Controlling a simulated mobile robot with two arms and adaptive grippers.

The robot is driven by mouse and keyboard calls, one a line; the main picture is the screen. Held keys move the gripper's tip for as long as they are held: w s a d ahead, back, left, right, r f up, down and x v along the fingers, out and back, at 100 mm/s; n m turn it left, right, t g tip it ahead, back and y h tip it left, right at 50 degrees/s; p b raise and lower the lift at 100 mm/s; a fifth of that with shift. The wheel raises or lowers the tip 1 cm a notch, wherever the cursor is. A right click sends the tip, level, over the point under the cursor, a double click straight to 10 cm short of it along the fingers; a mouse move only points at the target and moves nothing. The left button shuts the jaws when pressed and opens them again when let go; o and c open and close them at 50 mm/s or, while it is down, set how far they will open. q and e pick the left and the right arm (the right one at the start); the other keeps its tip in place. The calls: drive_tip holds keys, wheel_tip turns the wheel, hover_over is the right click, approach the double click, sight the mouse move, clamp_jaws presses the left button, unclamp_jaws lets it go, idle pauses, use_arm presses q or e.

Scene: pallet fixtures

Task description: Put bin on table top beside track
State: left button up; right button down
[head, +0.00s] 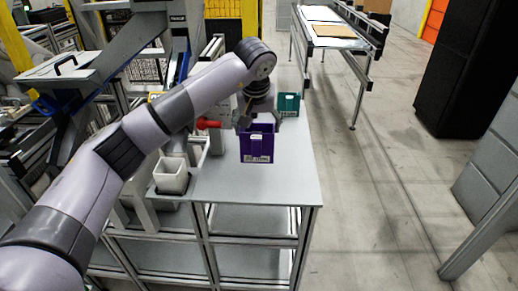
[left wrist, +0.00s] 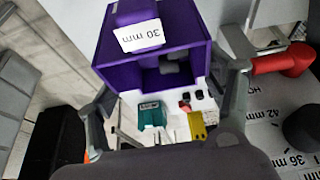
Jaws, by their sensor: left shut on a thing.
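A purple bin (head: 257,146) with a white label is over the grey table top (head: 265,185) in the head view. My left gripper (head: 258,118) is at its far side, shut on it. In the left wrist view the purple bin (left wrist: 150,38) shows a "30 mm" label and sits between the two fingers of the left gripper (left wrist: 165,88). I cannot tell whether the bin's base touches the table. No part is clearly recognisable as the track. My right gripper is out of view.
A teal bin (head: 289,102) stands behind the purple one. A white bin (head: 171,177) is at the table's left edge. A red handle (head: 207,124) sticks out left of my gripper. The table's front and right areas are clear.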

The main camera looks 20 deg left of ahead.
use_arm(q)
wheel_tip(320, 180, down, 5)
drive_tip(key=shift+r+p, duration=0.15)
drive_tip(key=shift+p, duration=0.15)
wheel_tip(320, 180, down, 3)
drive_tip(key=shift+f+p, duration=0.1)
drive_tip(key=shift+p, duration=0.25)
drive_tip(key=shift+f, duration=0.3)
drive_tip(key=o, duration=1.8)
drive_tip(key=shift+f, duration=0.1)
